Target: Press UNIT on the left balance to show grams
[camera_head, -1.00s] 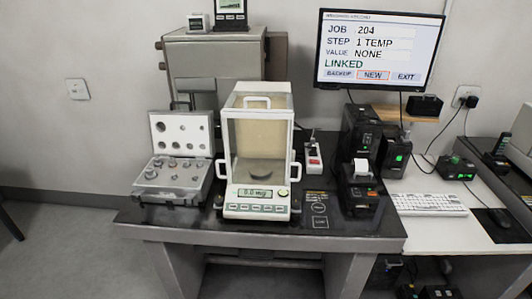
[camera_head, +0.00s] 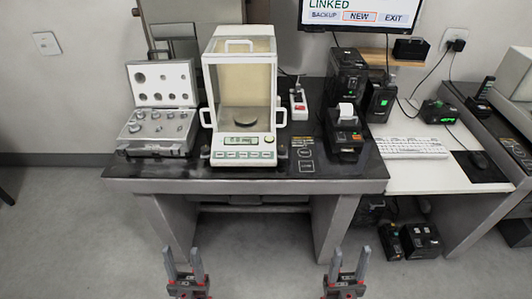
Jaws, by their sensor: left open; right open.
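One balance (camera_head: 240,95) is in view, a white enclosure with clear panes standing on the dark table. Its round pan (camera_head: 246,116) shows inside. Its green display (camera_head: 240,140) is lit, but the reading is too small to make out now. A row of green-marked keys (camera_head: 238,155) runs along its front; their labels are unreadable. My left gripper (camera_head: 184,254) is open and empty, low in front of the table. My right gripper (camera_head: 346,255) is open and empty, further right at the same height. Both are well apart from the balance.
An open case of weights (camera_head: 160,145) stands left of the balance. A red-switched power strip (camera_head: 298,102) and a black printer (camera_head: 345,135) stand to its right. A monitor (camera_head: 368,12), keyboard (camera_head: 412,148) and side desk (camera_head: 405,180) are further right. The floor before the table is clear.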

